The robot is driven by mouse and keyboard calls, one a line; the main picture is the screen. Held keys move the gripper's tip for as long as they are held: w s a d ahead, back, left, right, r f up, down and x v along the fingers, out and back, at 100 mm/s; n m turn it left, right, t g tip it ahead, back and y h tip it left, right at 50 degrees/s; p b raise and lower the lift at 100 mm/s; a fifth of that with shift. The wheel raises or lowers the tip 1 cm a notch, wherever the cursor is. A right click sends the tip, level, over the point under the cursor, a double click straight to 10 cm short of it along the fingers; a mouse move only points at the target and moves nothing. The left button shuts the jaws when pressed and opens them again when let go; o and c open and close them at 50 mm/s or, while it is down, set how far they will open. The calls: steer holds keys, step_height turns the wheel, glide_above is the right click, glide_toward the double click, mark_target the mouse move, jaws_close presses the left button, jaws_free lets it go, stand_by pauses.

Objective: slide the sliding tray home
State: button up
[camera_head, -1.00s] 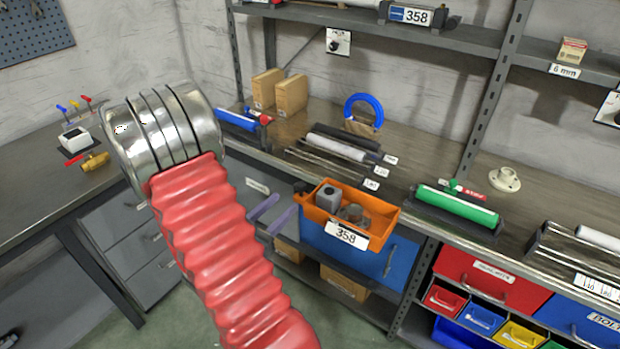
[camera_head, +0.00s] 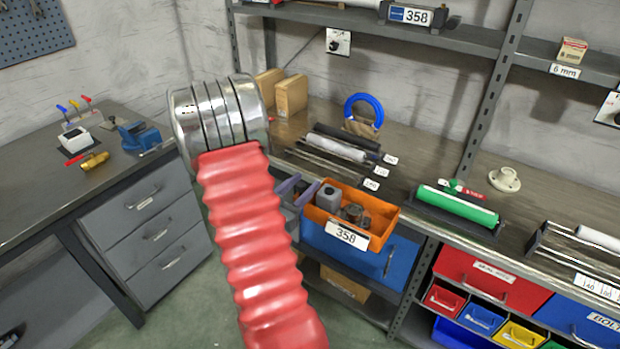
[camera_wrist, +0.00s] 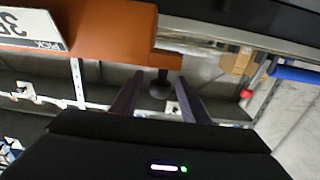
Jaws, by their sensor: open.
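The sliding tray is an orange open bin (camera_head: 378,208) with a white 358 label (camera_head: 346,235). It juts out from the bench's front edge above a blue front. In the wrist view its orange wall (camera_wrist: 110,35) fills the upper left, and an orange tab with a dark round knob (camera_wrist: 160,88) shows between the finger lines. My gripper (camera_head: 295,188) has two purple fingers, open and apart, just left of the tray in the head view. The fingers show in the wrist view too (camera_wrist: 157,100). I cannot tell whether they touch the knob. My red arm hides part of the bench.
A grey bottle (camera_head: 328,198) and a ring-like part (camera_head: 354,213) sit in the tray. Behind on the bench lie rollers (camera_head: 335,148) and a blue ring (camera_head: 364,108). A green roller (camera_head: 457,206) lies to the right. A shelf upright (camera_head: 490,100) stands behind it.

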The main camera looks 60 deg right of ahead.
steer(key=shift+s+d, duration=0.15)
steer(key=shift+d, duration=0.7)
steer(key=shift+s+d, duration=0.15)
steer(key=shift+d, duration=0.65)
steer(key=shift+c, duration=0.4)
jaws_close()
